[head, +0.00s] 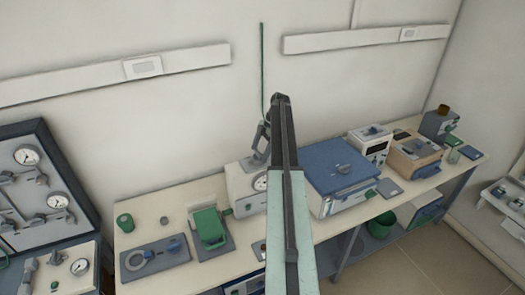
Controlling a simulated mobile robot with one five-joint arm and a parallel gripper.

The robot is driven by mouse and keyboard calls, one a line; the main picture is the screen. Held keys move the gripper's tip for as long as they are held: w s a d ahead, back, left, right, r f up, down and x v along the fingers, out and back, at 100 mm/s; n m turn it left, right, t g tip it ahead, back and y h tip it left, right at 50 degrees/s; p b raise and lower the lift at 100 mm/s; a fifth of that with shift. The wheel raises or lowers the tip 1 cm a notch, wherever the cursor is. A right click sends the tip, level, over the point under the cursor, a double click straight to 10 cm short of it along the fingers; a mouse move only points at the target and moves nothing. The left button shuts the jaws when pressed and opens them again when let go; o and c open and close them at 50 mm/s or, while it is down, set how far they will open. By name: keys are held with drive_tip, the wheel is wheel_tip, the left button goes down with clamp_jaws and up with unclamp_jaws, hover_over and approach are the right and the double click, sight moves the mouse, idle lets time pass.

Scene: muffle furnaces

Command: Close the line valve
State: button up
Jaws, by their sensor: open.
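I cannot tell for sure which fitting is the line valve. A thin green line (262,60) runs down the back wall and passes out of sight behind my arm. My gripper (260,148) is in the middle, beside the tip of my raised arm and above a white box with a gauge (245,188). It looks open, with nothing visible in it. Its fingertips are small, and contact with anything behind cannot be made out.
The bench (145,212) holds a blue-topped furnace (335,165), a green-lidded device (208,227), a green cup (125,222) and several instruments at the right. A green bowl (382,223) sits below. Open floor (435,260) lies at the lower right.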

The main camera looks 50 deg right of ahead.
drive_tip(key=p+v, duration=0.7)
drive_tip(key=v, duration=0.1)
drive_tip(key=shift+f, duration=0.15)
idle(0.3)
